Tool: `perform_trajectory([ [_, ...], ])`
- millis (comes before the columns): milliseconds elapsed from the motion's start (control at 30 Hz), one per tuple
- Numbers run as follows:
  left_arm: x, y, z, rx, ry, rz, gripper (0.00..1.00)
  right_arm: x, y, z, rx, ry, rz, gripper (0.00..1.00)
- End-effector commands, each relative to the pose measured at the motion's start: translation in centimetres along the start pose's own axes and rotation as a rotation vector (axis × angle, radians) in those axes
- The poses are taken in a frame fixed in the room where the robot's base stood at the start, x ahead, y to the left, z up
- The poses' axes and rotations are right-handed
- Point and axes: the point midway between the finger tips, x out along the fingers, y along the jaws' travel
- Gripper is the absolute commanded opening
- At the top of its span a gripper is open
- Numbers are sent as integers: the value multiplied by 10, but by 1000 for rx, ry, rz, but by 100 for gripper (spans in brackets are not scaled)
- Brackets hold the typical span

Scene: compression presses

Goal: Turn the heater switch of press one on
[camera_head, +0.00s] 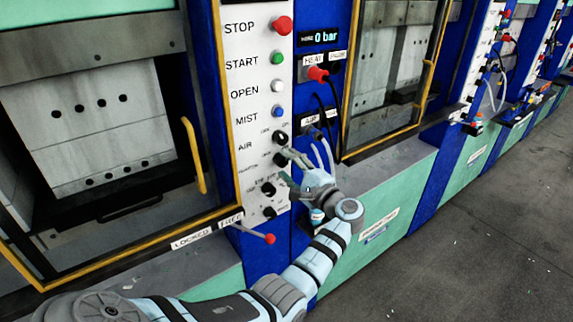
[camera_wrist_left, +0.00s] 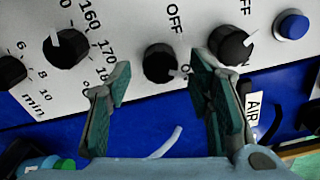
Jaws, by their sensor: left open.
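The heater switch (camera_wrist_left: 160,62) is a round black knob with a white mark on the white control panel (camera_wrist_left: 110,100) of press one. In the left wrist view, OFF is printed above it, its white mark points right, and the other label is partly hidden by a finger. In the head view the knob (camera_head: 280,158) is partly behind my fingers. My left gripper (camera_wrist_left: 162,78) is open, with one finger on each side of the knob in the wrist view. I cannot tell whether the fingers touch it. In the head view the gripper (camera_head: 290,168) is at the panel's lower part. My right gripper is not in view.
A similar switch (camera_wrist_left: 230,45) sits close to the right finger in the wrist view, a temperature dial (camera_wrist_left: 65,47) to the left. A red-tipped lever (camera_head: 268,239) sticks out below the panel. Cables (camera_head: 330,105) hang right of it.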

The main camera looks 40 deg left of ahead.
Motion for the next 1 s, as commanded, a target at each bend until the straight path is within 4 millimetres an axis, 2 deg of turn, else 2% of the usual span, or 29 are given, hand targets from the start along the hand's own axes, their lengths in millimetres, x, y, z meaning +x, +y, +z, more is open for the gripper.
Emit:
perform_trajectory([
  [200,-60,1,-1,-1,4,5,47,0,-1,0,0,0,-1,0],
  [300,-84,1,-1,1,4,4,47,0,-1,0,0,0,-2,0],
  [400,-100,1,0,0,2,3,47,0,-1,0,1,0,-2,0],
  [533,-106,1,0,0,1,2,47,0,-2,0,1,0,-2,0],
  [1000,-106,-1,-3,-22,14,-5,47,0,-2,0,1,0,-3,0],
])
